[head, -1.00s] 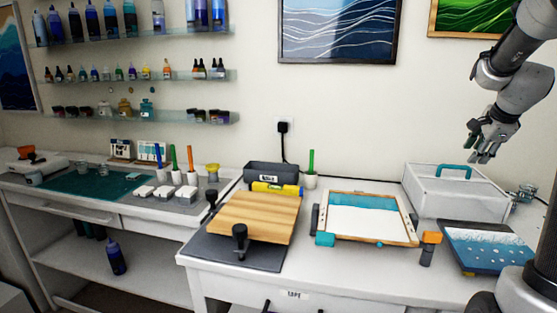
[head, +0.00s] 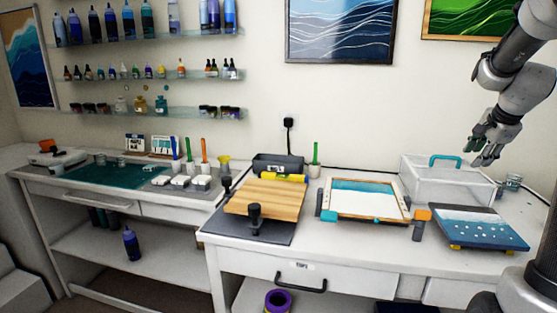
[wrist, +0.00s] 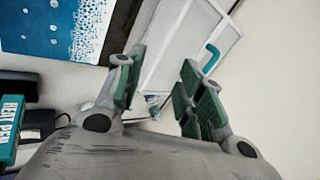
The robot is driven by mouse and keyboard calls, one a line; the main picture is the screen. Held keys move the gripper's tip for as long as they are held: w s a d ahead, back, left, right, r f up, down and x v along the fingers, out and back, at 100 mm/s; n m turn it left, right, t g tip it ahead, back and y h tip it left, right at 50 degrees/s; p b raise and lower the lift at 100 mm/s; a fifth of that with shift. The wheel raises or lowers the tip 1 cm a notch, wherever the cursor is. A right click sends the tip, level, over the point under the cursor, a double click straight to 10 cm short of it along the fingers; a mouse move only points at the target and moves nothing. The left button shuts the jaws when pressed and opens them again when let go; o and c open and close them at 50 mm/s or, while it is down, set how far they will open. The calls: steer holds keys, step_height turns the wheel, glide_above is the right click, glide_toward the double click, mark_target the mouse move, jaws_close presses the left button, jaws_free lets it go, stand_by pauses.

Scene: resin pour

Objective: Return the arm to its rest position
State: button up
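My gripper (head: 483,153) hangs in the air at the upper right of the head view, above the clear box with a teal handle (head: 446,160). Its fingers point down and touch nothing. In the wrist view my gripper (wrist: 156,92) has its two green-padded fingers spread apart, with nothing between them. The box's teal handle (wrist: 211,57) shows beyond the fingers there. My arm is bent at the right edge of the head view.
The right bench holds a wooden board (head: 266,199), a framed white-and-teal panel (head: 411,210) and a blue speckled panel (head: 482,229). A teal mat (head: 118,175) lies on the left bench. Bottle shelves (head: 150,37) line the wall. A purple roll (head: 278,300) sits below the drawer.

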steer(key=s+a+n+g, duration=0.1)
steer(key=s+a+n, duration=0.8)
steer(key=s, duration=0.5)
steer(key=s+a+f+n+y, duration=0.1)
steer(key=s+a+n, duration=0.8)
steer(key=s+a, duration=0.3)
steer(key=shift+s+a+n+g, duration=0.3)
steer(key=shift+s+a+g, duration=0.1)
steer(key=shift+s, duration=0.55)
